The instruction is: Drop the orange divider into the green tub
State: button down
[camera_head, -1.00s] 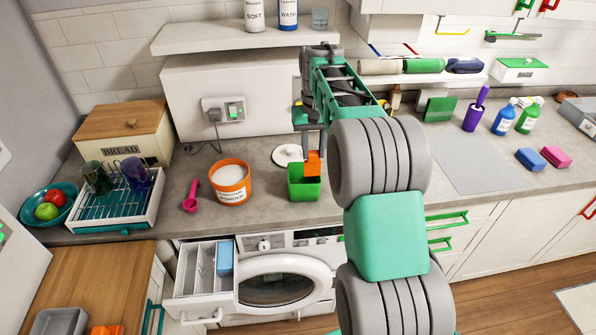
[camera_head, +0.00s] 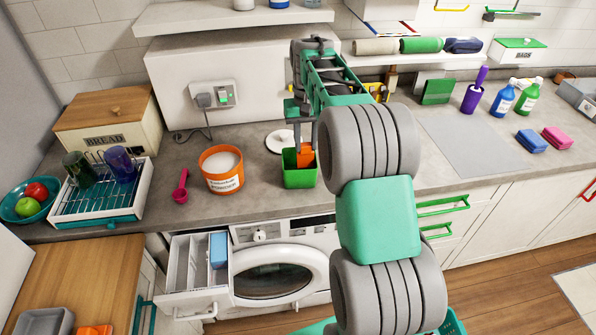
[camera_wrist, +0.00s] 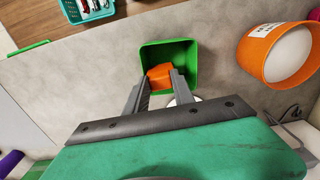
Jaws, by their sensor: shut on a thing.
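The orange divider (camera_head: 305,155) is between the fingers of my gripper (camera_head: 307,140), low over the green tub (camera_head: 300,178). The green tub stands on the grey counter, to the right of the orange powder bucket. In the wrist view my gripper (camera_wrist: 160,87) is shut on the orange divider (camera_wrist: 159,76), which overlaps the opening of the green tub (camera_wrist: 183,52). The divider's lower part seems to reach inside the tub's rim; I cannot tell whether it touches the floor of the tub.
An orange bucket (camera_head: 222,181) of white powder and a pink scoop (camera_head: 181,188) stand left of the tub. A white round lid (camera_head: 279,142) lies behind it. Below, the washer's detergent drawer (camera_head: 192,270) is pulled out, with a blue piece (camera_head: 218,250) in it.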

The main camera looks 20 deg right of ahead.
jog(key=c, duration=1)
grip_release()
notch_tip(320, 180, up, 8)
jog(key=shift+f+b, duration=0.2)
jog(key=shift+b, duration=0.1)
jog(key=shift+r, duration=0.15)
jog(key=shift+s, duration=0.1)
jog(key=s+a+n+t, duration=0.1)
jog(key=s+a+t, duration=0.1)
jog(key=s+a, duration=0.6)
jog(key=s+a+f+t, duration=0.1)
jog(key=s+a+f, duration=0.1)
jog(key=s+f, duration=0.2)
jog(key=s+a+f+n, duration=0.1)
jog(key=s+f, duration=0.3)
jog(key=s, duration=0.7)
jog(key=shift+s+a+f+t, duration=0.2)
jog(key=shift+a+f+t, duration=0.05)
jog(key=shift+a+t, duration=0.2)
